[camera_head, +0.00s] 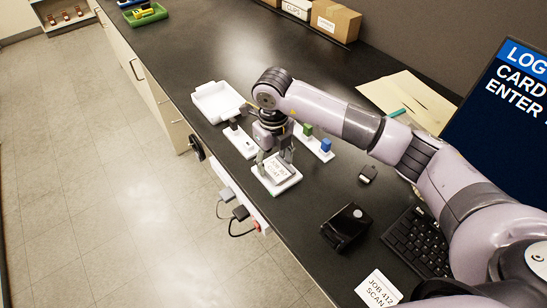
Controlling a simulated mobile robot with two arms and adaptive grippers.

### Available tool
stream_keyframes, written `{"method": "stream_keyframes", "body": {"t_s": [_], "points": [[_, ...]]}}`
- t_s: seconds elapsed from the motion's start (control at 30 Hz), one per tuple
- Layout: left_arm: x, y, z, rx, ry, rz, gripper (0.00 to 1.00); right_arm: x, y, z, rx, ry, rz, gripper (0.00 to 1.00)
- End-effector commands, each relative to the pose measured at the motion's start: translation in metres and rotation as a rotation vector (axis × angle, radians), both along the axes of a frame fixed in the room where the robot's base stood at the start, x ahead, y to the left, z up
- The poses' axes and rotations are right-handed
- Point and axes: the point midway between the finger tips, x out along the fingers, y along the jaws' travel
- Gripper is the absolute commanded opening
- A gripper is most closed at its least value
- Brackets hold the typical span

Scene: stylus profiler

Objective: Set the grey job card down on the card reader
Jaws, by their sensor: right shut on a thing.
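My right gripper (276,164) points down over the bench near its front edge. Its fingers are shut on a pale grey card with printed text, which I take to be the grey job card (279,171). The card lies flat over a white block (283,187); I cannot tell whether it touches it. A black box with a pale round spot (347,227), perhaps the card reader, stands to the right and nearer, apart from the gripper. My left gripper is out of view.
White strips with small dark, green and blue blocks (315,141) flank the gripper, and a white tray (217,101) lies behind. A keyboard (419,241), a monitor (510,105) and a "JOB 412 SCAN" card (378,289) are at the right.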

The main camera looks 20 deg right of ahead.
Motion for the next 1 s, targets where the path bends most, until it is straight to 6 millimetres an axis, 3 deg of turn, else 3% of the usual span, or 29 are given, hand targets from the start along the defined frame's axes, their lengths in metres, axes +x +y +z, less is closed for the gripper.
{"method": "stream_keyframes", "body": {"t_s": [0.17, 0.2, 0.5, 0.8, 0.87, 1.0], "points": [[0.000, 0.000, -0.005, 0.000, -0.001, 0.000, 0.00, 0.000, 0.000, -0.005, 0.000, 0.000, 0.000, 0.05], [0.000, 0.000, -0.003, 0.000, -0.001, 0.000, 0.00, 0.000, 0.000, -0.003, 0.000, 0.000, 0.000, 0.57], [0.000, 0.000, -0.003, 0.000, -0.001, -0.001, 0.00, 0.000, 0.000, -0.002, 0.000, 0.000, 0.000, 0.76], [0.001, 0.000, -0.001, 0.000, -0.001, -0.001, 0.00, 0.000, 0.000, -0.001, 0.000, 0.000, 0.000, 0.76], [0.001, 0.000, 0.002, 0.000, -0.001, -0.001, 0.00, 0.000, 0.000, 0.003, 0.001, 0.000, 0.000, 0.76], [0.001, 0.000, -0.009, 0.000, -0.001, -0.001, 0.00, 0.002, 0.000, 0.019, 0.002, -0.006, 0.000, 0.76]]}}
